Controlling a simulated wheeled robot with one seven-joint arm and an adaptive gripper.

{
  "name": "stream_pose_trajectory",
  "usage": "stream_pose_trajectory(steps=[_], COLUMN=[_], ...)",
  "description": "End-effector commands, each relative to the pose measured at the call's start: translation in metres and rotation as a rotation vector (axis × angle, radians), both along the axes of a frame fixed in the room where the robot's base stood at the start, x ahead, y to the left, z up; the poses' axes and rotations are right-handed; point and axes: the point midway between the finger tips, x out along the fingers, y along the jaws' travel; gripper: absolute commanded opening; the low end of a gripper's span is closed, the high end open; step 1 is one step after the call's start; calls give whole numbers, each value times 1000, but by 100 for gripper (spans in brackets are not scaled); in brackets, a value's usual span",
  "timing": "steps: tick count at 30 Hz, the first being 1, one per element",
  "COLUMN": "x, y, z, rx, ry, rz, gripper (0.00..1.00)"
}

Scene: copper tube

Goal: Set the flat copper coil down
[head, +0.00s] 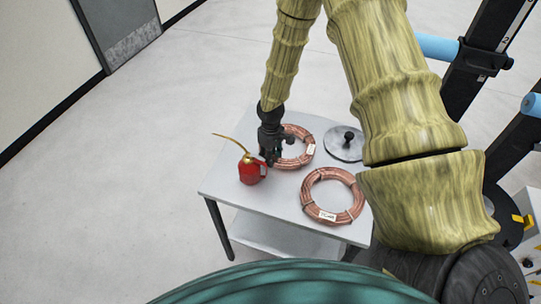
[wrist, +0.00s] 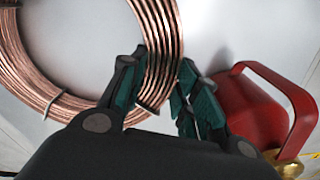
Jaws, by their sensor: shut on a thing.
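A flat copper coil (head: 307,139) with a white tag is at the back of the small table, partly hidden behind my gripper (head: 271,160) in the head view. In the wrist view my gripper (wrist: 160,105) is shut on the near side of this coil (wrist: 62,100), with its fingers on either side of the copper turns. The coil looks flat and very close to the table top; I cannot tell whether it touches it. A second copper coil (head: 306,199) with a white label lies flat at the table's front right.
A red oil can (head: 252,171) with a thin spout stands just left of my gripper; it is close beside the fingers in the wrist view (wrist: 255,110). A grey disc with a black knob (head: 343,148) lies at the back right. The white table (head: 226,180) has bare surface at its left and front.

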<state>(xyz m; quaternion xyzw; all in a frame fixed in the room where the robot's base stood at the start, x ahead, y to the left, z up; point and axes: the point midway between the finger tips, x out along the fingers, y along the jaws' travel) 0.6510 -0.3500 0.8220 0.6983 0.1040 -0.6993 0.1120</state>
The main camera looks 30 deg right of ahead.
Motion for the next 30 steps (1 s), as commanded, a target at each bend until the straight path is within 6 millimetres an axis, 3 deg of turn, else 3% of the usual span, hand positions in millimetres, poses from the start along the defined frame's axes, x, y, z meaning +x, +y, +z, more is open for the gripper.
stream_pose_trajectory(steps=[10,11,14,30], x=[1,0,0,1], y=[0,0,0,0], z=[-4,-5,-5,5], rx=[1,0,0,1], ry=[-2,0,0,-3], rz=[0,0,0,-1], gripper=[0,35,53,53])
